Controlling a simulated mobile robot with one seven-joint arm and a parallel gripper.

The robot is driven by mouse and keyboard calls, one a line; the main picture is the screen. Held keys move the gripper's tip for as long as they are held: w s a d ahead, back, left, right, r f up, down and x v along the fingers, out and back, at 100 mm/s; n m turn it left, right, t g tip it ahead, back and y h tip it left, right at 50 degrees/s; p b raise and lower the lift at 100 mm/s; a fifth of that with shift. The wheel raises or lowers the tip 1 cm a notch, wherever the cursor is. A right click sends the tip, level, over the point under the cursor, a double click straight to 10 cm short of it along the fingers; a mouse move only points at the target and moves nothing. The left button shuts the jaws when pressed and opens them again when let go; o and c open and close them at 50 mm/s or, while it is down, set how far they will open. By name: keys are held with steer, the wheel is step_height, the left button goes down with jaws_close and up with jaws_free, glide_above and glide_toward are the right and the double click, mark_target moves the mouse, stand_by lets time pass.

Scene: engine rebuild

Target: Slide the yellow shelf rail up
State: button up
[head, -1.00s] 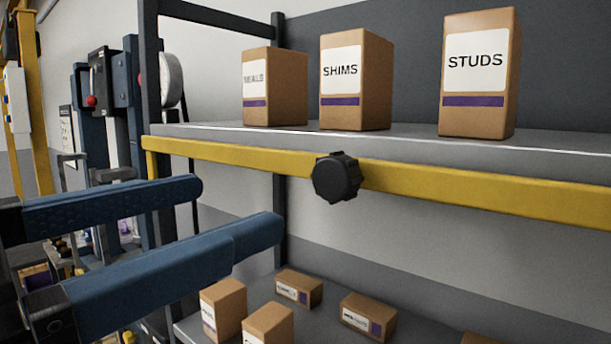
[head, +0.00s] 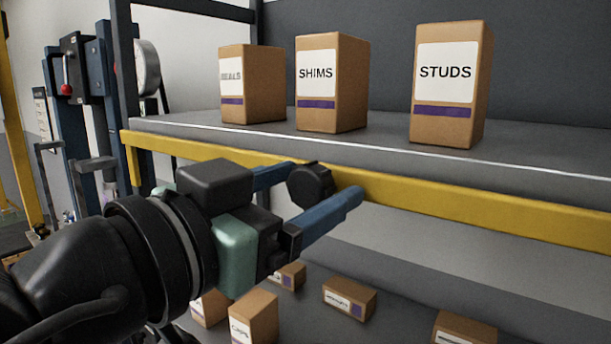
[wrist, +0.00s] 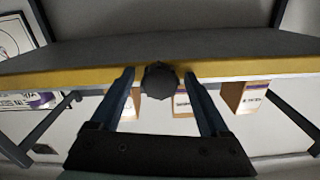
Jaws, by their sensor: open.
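The yellow shelf rail (head: 440,206) runs along the front edge of the upper shelf, just below the grey board. A black knob (head: 310,185) sticks out from the front of it. My gripper (head: 318,193) is open, with its two blue fingers pointing at the rail. In the wrist view the knob (wrist: 159,80) sits between the tips of my gripper (wrist: 158,84), with a gap to the finger on each side. The rail (wrist: 230,69) crosses behind the fingertips. In the head view my gripper partly hides the rail left of the knob.
Upright boxes marked SHIMS (head: 332,85) and STUDS (head: 450,85), and one more box (head: 252,85), stand on the upper shelf (head: 390,145). Smaller boxes (head: 350,297) lie on the lower shelf. A dark blue shelf post (head: 125,80) stands at the left.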

steer(key=shift+c, duration=0.2)
jaws_close()
stand_by(1.3)
